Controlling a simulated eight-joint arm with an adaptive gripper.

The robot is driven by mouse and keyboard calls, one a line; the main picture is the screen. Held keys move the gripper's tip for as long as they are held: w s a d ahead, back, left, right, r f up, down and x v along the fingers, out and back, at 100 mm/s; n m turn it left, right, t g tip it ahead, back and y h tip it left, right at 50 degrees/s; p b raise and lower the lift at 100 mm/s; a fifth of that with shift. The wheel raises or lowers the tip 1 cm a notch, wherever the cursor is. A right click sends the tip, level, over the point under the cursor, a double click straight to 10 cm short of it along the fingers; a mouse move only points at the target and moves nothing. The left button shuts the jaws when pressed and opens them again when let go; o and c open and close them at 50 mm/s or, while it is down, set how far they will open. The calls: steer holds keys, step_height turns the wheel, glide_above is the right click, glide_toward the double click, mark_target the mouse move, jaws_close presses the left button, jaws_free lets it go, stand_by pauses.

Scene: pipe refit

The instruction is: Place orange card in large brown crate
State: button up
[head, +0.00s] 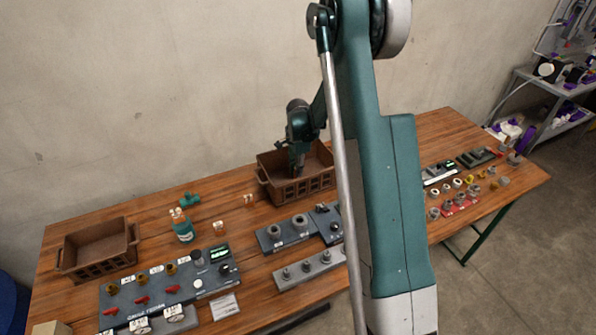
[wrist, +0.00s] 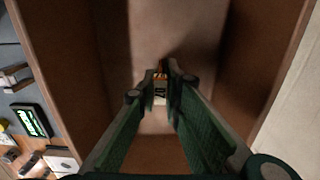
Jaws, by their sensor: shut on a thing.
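My gripper (head: 296,168) reaches down into a brown crate (head: 300,190) at the back middle of the table. In the wrist view, the fingertips of my gripper (wrist: 160,68) are shut on a small card with orange and white parts and dark marks, the orange card (wrist: 160,92). The walls of this crate (wrist: 62,55) surround the fingers, and its floor shows beneath the card. I cannot tell whether the card touches the floor. In the head view the card is hidden. The crate looks otherwise empty.
Another brown crate (head: 130,246), empty, stands at the left end. A gauge panel (head: 165,290), a teal bottle (head: 182,226) and a green pipe fitting (head: 189,199) are nearby. Grey blocks with round parts (head: 288,234) stand close in front of the crate. Small fittings lie at right.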

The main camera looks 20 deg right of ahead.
steer(key=shift+f, duration=0.2)
steer(key=o, duration=0.7)
steer(key=shift+r, duration=0.2)
step_height(320, 180, up, 12)
steer(key=shift+r+p, duration=0.1)
steer(key=shift+p, duration=0.3)
stand_by(0.8)
